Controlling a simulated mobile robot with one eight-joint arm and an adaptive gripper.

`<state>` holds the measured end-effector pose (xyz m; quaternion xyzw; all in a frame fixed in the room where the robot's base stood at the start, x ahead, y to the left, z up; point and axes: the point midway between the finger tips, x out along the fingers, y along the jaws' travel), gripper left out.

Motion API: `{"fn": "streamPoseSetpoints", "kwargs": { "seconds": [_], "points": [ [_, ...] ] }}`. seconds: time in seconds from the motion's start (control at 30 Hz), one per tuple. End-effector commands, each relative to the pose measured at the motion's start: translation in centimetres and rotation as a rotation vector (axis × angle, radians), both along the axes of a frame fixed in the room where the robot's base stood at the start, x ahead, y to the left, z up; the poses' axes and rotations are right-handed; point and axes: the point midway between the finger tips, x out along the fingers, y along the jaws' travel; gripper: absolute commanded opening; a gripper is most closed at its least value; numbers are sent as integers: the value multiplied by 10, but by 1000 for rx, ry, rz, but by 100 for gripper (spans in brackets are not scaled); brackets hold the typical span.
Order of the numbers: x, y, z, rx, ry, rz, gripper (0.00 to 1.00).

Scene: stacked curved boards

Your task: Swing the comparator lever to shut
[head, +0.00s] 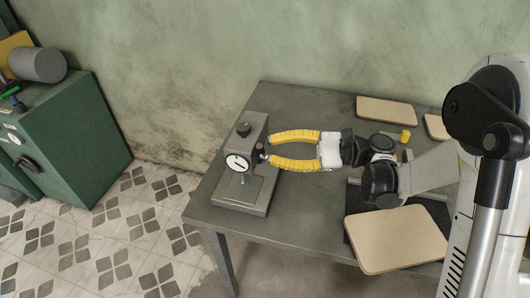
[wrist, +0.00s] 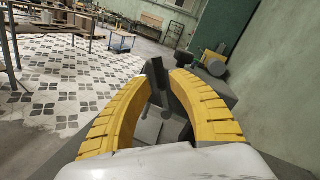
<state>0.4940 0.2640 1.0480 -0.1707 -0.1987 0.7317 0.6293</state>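The comparator (head: 252,128) is a grey stand with a round white dial (head: 237,162) and a flat base, at the left end of the table. A small dark part at its right side, which looks like the lever (head: 262,156), lies near my fingertips. My gripper (head: 270,150) has two curved yellow fingers, reaching in from the right with their tips apart beside the comparator. In the wrist view, the comparator's dark upright parts (wrist: 155,78) show between the fingers (wrist: 160,82). I cannot tell whether either finger touches the lever.
The grey table (head: 300,215) also holds tan curved boards (head: 395,238) at the front right and another board (head: 385,111) at the back. A small yellow piece (head: 405,135) lies near my wrist. A green cabinet (head: 75,140) stands at the left, across open tiled floor.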

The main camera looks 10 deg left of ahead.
Motion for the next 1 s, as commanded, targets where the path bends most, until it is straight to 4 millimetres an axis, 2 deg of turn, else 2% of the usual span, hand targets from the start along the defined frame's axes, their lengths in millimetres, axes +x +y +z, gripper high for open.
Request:
{"fn": "streamPoseSetpoints", "kwargs": {
  "seconds": [0.03, 0.2, 0.5, 0.6, 1.0],
  "points": [
    [-2, 8, -1, 0, 0, 4, 23],
    [-3, 22, 0, -1, 0, 2, 23],
    [-3, 24, 0, -1, -1, -1, 23],
    [-3, 24, 0, -1, -1, -1, 0],
    [-3, 26, 0, -1, -6, 0, 0]
  ]
}}
